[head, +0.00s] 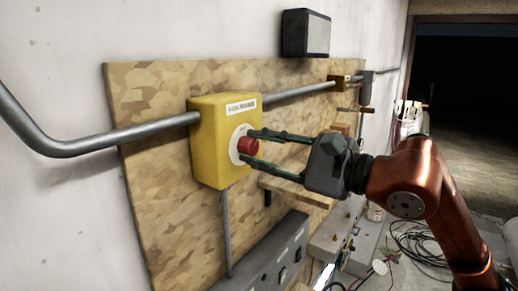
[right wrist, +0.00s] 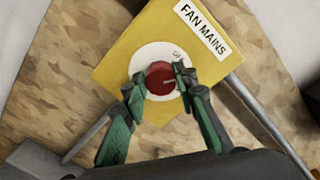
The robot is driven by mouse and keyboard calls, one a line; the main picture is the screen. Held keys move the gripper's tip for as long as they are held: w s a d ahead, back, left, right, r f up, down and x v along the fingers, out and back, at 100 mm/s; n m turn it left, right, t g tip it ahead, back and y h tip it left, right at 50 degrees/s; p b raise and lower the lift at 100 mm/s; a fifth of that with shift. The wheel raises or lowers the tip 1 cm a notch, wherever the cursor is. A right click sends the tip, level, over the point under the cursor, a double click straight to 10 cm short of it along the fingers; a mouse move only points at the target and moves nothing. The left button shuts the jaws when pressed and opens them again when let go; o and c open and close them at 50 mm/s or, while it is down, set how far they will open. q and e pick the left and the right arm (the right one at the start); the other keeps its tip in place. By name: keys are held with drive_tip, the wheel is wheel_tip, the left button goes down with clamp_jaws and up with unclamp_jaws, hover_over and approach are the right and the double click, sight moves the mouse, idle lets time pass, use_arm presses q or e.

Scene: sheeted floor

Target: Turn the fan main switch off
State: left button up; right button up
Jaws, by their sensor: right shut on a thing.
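The fan main switch is a yellow box (head: 208,150) on a wooden board, with a red round knob (head: 248,146) on a pale disc. In the right wrist view the box (right wrist: 190,25) has a label (right wrist: 202,28) reading "FAN MAINS", and the red knob (right wrist: 161,78) shows a small mark on its face. My right gripper (head: 249,147) reaches in from the right, with its two green fingers on either side of the knob. In the right wrist view the fingertips (right wrist: 160,88) are at the knob's left and right sides, shut on it. My left gripper is not in view.
A grey conduit (head: 100,142) enters the box from the left and continues right. A black box (head: 306,33) is on the wall above. Below are a small wooden shelf (head: 297,190) and a grey switch panel (head: 270,262). Cables (head: 425,243) lie on the floor at right.

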drive_tip(key=n, duration=0.6)
drive_tip(key=shift+f, duration=0.1)
idle(0.6)
drive_tip(key=o, duration=1.2)
drive_tip(key=shift+c, duration=0.2)
drive_tip(key=v, duration=1.2)
drive_tip(key=shift+f, duration=0.1)
